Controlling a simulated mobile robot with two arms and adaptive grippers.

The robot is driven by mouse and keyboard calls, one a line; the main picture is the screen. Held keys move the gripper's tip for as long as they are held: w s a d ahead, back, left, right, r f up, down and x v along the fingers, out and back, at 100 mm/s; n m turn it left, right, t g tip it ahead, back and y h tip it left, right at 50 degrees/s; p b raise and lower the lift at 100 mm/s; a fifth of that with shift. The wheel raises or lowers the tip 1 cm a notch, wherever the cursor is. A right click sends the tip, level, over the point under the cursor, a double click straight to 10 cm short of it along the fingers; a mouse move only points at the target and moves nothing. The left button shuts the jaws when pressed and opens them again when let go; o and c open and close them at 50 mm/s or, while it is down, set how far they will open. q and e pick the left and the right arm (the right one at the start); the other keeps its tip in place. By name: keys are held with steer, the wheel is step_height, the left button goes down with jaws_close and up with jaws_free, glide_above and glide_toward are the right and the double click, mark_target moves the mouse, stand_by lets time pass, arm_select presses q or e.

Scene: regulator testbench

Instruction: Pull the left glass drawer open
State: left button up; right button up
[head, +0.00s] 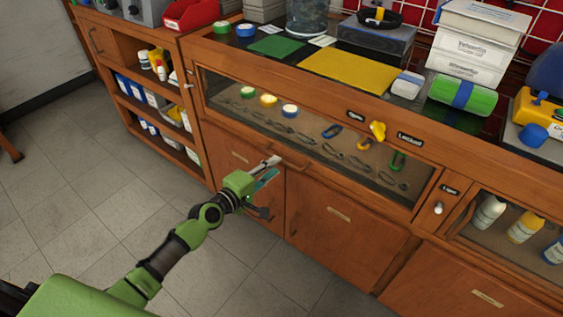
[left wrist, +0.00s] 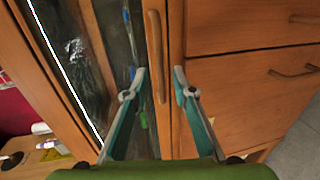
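The left glass drawer (head: 310,130) is a wide wooden-framed front with a glass pane, looking flush with the cabinet. Tools and tape rolls show behind the glass. Its wooden bar handle (head: 289,161) sits on the lower rail, and it also shows in the left wrist view (left wrist: 156,60). My left gripper (head: 274,167) is open in front of the lower rail, near the handle. In the left wrist view its two fingertips (left wrist: 160,80) lie on either side of the handle; contact cannot be told. A yellow knob (head: 377,131) sits above the glass between the "Open" and "Locked" labels. My right gripper is not in view.
Wooden doors (head: 335,225) are below the drawer. Open shelves (head: 150,95) stand at the left, and a glass-fronted bay with bottles (head: 525,226) at the right. The countertop holds a yellow mat (head: 348,74) and boxes. The tiled floor (head: 95,200) is clear.

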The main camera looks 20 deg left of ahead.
mark_target(282, 161)
arm_select(q)
steer(key=shift+b+x, duration=0.5)
steer(key=shift+x, duration=2.15)
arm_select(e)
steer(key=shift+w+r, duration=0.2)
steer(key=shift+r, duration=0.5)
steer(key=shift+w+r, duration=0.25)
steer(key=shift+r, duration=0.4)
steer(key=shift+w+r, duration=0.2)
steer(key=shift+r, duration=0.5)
arm_select(q)
steer(key=shift+c, duration=0.4)
jaws_close()
